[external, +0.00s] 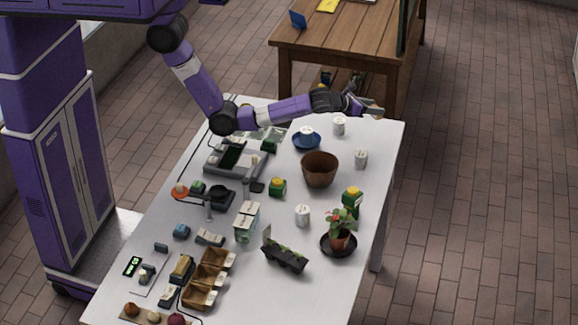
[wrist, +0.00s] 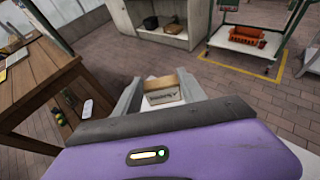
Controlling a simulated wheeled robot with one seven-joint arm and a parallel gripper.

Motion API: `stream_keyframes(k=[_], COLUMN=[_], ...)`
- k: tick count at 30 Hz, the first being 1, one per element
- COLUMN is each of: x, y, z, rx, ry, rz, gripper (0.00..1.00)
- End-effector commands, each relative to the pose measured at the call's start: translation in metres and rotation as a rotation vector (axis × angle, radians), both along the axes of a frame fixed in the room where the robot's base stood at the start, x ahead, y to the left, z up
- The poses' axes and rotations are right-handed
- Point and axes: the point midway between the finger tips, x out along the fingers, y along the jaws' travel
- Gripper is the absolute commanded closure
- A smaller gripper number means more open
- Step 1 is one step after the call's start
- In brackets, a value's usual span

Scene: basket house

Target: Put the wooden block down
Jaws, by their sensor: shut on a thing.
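My gripper (external: 366,108) is shut on the wooden block and reaches over the far right end of the white table (external: 390,160). In the wrist view, the wooden block (wrist: 162,82) sits between the two grey fingers of my gripper (wrist: 160,96). It has a tan top and a paler front face with dark markings. A bit of white surface shows just below it. In the external view the block is small and mostly hidden by the fingers. I cannot tell whether it touches the table.
A white cup (external: 339,127), a blue saucer with a cup (external: 306,141) and a brown pot (external: 319,170) stand near my gripper. A potted plant (external: 339,240) and several small items fill the nearer table. A wooden table (external: 345,45) stands beyond, across a floor gap.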

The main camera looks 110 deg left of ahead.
Motion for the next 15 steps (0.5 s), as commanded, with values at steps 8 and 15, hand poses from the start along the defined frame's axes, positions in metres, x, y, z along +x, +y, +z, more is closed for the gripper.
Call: stream_keyframes(k=[8, 15], x=[0.0, 0.0], y=[-0.001, -0.001], z=[-0.06, -0.076], rx=[0.001, 0.001], ry=[0.002, 0.001], rz=[-0.002, 0.0], gripper=[0.9, 0.9])
